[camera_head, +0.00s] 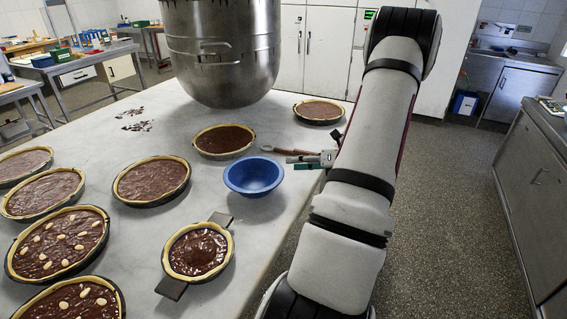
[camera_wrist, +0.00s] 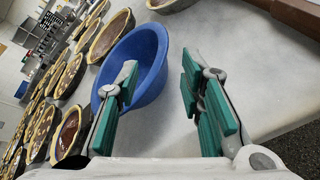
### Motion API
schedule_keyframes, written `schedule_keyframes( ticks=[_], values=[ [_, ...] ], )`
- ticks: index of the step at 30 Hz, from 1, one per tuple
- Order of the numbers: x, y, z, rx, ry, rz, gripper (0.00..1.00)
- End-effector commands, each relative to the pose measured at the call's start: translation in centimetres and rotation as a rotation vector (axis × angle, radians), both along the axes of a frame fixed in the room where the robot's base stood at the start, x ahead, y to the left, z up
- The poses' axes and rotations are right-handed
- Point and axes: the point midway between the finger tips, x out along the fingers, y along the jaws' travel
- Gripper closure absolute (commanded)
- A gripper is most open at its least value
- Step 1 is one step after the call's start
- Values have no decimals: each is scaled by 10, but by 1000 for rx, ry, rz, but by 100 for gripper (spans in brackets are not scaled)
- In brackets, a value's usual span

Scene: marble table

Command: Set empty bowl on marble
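A blue bowl (camera_head: 253,178) stands upright on the marble table (camera_head: 150,125), near its right edge, and its visible inside is empty. My gripper (camera_head: 303,160) is just right of the bowl, with its fingers pointing left toward the rim. In the wrist view the gripper (camera_wrist: 160,78) is open, with a clear gap between its green-padded fingers. The bowl (camera_wrist: 143,50) shows to the left there, partly behind the left finger.
Several chocolate tarts cover the left of the table. One tart (camera_head: 198,252) sits on a dark board in front of the bowl, another (camera_head: 224,140) behind it. A large steel mixer bowl (camera_head: 222,50) hangs at the back. A wooden-handled tool (camera_head: 285,150) lies by my gripper.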

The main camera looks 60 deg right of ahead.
Motion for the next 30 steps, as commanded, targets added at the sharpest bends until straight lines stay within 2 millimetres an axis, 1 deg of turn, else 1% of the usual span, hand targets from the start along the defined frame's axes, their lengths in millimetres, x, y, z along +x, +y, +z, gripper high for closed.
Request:
schedule_keyframes(
  ticks=[1, 4, 7, 11, 14, 17, 20, 21, 23, 24, 26, 27, 29, 30],
  values=[
    [-7, -2, 2, -1, 0, -2, 65],
    [-17, -2, 5, 0, 0, -1, 65],
    [-22, -3, 7, 0, 1, -1, 65],
    [-24, -3, 8, 0, 0, 0, 65],
    [-19, 1, 12, -14, 4, 20, 65],
    [2, 21, 27, -81, 23, 116, 65],
    [35, 64, 52, -215, 55, 303, 65],
    [48, 87, 64, -284, 67, 396, 65],
    [65, 123, 81, -396, 81, 545, 65],
    [74, 148, 91, -471, 85, 645, 65],
    [82, 184, 104, -589, 87, 792, 65],
    [86, 208, 113, -667, 83, 890, 65],
    [88, 241, 125, -787, 72, 1034, 65],
    [87, 263, 131, -866, 61, 1131, 65]
  ],
)
